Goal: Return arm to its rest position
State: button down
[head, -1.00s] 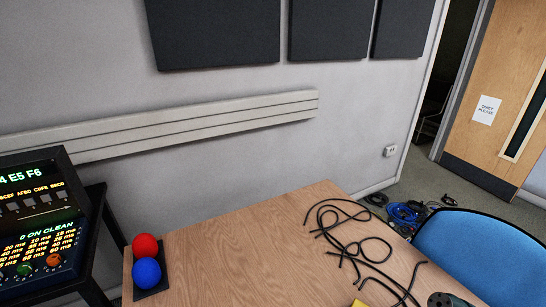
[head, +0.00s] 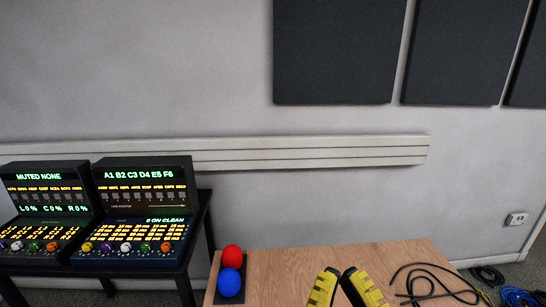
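My gripper (head: 341,279) shows at the bottom edge of the head view, in front of the table. Its two yellow and black fingers lean together at the top and spread apart toward the bottom. Nothing shows between them. The rest of the gripper is below the frame, and how far it is open is not clear. The arm itself is out of view.
A wooden table (head: 285,277) carries a red ball (head: 232,256) and a blue ball (head: 230,282) on a dark tray (head: 214,281) at its left, and black cables (head: 430,285) at its right. Lit consoles (head: 145,210) stand at the left. A grey wall (head: 240,200) is behind.

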notch_tip(320, 180, up, 36)
jog(key=p, duration=3.2)
jog(key=shift+p, duration=0.35)
